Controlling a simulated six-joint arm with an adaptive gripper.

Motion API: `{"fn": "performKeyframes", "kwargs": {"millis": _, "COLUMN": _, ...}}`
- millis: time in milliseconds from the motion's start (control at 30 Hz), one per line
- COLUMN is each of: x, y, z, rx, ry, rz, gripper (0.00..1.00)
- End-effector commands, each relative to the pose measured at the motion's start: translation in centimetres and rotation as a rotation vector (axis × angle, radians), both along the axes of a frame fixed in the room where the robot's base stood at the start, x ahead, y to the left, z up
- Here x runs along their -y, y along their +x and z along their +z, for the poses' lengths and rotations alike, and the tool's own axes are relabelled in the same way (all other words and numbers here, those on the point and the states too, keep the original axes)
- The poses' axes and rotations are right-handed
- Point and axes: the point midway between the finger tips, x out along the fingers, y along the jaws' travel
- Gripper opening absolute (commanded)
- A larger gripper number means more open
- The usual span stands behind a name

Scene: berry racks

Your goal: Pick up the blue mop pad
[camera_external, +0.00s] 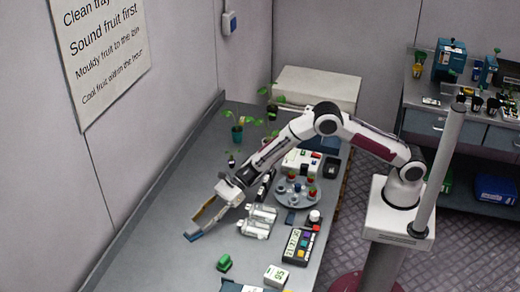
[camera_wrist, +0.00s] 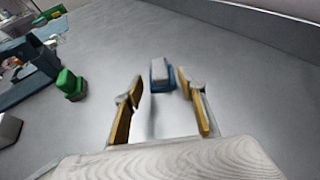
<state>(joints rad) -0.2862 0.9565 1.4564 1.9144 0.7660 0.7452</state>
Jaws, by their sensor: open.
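A small blue block-like thing with a pale grey top, which looks like the blue mop pad (camera_wrist: 160,74), lies on the grey bench top. In the wrist view it is straight ahead, between and slightly beyond my fingertips. In the external view the pad (camera_external: 193,236) shows as a blue patch just below my fingertips, near the bench's left side. My gripper (camera_external: 206,214) is open, with yellow-lined fingers pointing down and left. In the wrist view my gripper (camera_wrist: 159,88) is empty. Whether a finger touches the pad cannot be told.
A green object (camera_external: 224,263) stands on the bench nearer the camera; it is at left in the wrist view (camera_wrist: 70,84). A round tray (camera_external: 297,203) and a keypad device (camera_external: 299,245) are further right. The bench around the pad is clear.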

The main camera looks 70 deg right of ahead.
Motion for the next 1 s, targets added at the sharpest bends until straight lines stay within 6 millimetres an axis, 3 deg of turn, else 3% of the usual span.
{"fn": "performKeyframes", "kwargs": {"millis": 467, "x": -0.3, "y": 0.2, "z": -0.1, "rx": 0.0, "ry": 0.0, "rz": 0.0, "gripper": 0.4}}
{"fn": "performKeyframes", "kwargs": {"millis": 1000, "x": -3.9, "y": 2.1, "z": -0.9, "rx": 0.0, "ry": -0.001, "rz": 0.0, "gripper": 0.4}}
